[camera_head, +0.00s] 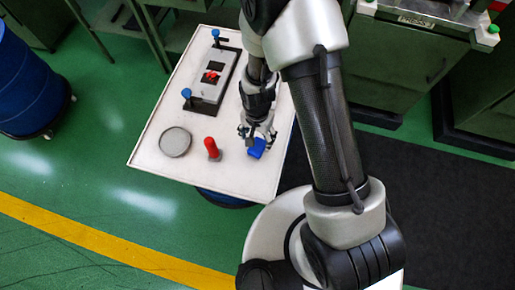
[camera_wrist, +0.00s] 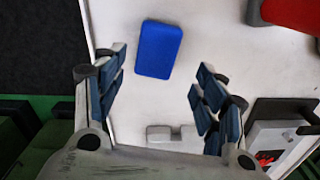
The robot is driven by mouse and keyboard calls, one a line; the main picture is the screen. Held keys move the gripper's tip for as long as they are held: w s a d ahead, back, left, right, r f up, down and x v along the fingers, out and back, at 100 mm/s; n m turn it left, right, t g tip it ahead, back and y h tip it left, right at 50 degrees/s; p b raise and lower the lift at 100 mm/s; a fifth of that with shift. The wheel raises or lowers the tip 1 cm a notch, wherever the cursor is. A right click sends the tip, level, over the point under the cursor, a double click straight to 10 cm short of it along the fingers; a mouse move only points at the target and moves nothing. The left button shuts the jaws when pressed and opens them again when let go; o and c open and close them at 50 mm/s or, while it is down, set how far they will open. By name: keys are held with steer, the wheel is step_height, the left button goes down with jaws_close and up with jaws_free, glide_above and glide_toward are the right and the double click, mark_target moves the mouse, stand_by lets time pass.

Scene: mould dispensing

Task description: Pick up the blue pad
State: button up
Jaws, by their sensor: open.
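The blue pad (camera_head: 257,147) lies on the white table top (camera_head: 200,130) near its front right edge in the head view. In the wrist view the blue pad (camera_wrist: 158,49) lies flat, beyond the fingertips and between their lines. My gripper (camera_head: 256,130) is above the table, just behind the pad in the head view. In the wrist view my gripper (camera_wrist: 160,70) has its fingers wide apart with nothing between them. I cannot tell the exact height of the fingertips over the table.
A mould fixture (camera_head: 213,82) with blue-knobbed clamps sits toward the back. A small grey block (camera_wrist: 170,134) lies near my gripper. A blue drum (camera_head: 28,80) stands on the floor.

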mark_target(258, 146)
steer(key=shift+s+f+b, duration=0.2)
steer(key=shift+f+b, duration=0.15)
steer(key=shift+f, duration=0.55)
steer(key=shift+s+f+b, duration=0.15)
steer(key=shift+f+b, duration=0.25)
steer(key=shift+f, duration=0.55)
steer(key=shift+s+f+b, duration=0.2)
steer(key=shift+f+b, duration=0.15)
steer(key=shift+f, duration=0.55)
steer(key=shift+r, duration=0.1)
steer(key=c, duration=1.2)
steer(key=shift+r, duration=0.1)
step_height(258, 146, up, 20)
steer(key=p, duration=0.6)
